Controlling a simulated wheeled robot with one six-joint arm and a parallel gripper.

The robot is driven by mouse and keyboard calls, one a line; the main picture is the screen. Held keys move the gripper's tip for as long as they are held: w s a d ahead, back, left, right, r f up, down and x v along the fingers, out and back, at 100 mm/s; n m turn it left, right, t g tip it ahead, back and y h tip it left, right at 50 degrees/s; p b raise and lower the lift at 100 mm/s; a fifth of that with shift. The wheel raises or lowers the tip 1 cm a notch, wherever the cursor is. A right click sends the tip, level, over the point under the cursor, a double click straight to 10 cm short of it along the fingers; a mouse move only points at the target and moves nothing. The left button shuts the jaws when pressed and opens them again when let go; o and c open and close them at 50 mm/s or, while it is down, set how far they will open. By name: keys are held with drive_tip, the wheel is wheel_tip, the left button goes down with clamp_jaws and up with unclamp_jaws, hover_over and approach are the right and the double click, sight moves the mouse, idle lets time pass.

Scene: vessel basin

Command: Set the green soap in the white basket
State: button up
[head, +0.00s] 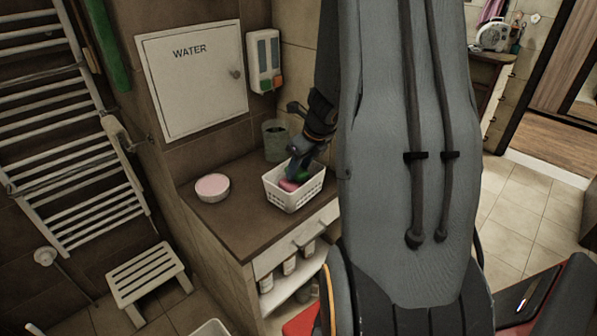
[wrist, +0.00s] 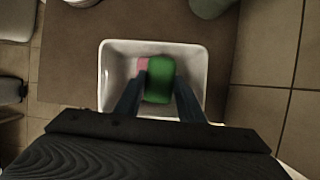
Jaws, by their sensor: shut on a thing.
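The white basket (head: 300,199) stands on the brown counter top, and its rim (wrist: 120,45) shows in the wrist view. My gripper (head: 297,170) reaches down into the basket from above. Its two fingers (wrist: 159,95) are shut on the green soap (wrist: 159,79), one on each side. The green soap (head: 304,175) shows only partly in the head view. It lies within the basket's rim; whether it touches the bottom I cannot tell. A pink thing (wrist: 142,66) is in the basket, close to the left side of the soap.
A white bowl (head: 212,188) with a pink top stands left of the basket on the counter (head: 235,220). A grey-green cup (head: 275,140) stands behind the basket, near the wall. A white stool (head: 145,277) is on the floor at the left.

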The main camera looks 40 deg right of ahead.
drive_tip(key=shift+f, duration=0.35)
drive_tip(key=shift+f, duration=0.1)
drive_tip(key=shift+f+b, duration=0.35)
drive_tip(key=shift+b, duration=0.15)
drive_tip(key=o, duration=1.1)
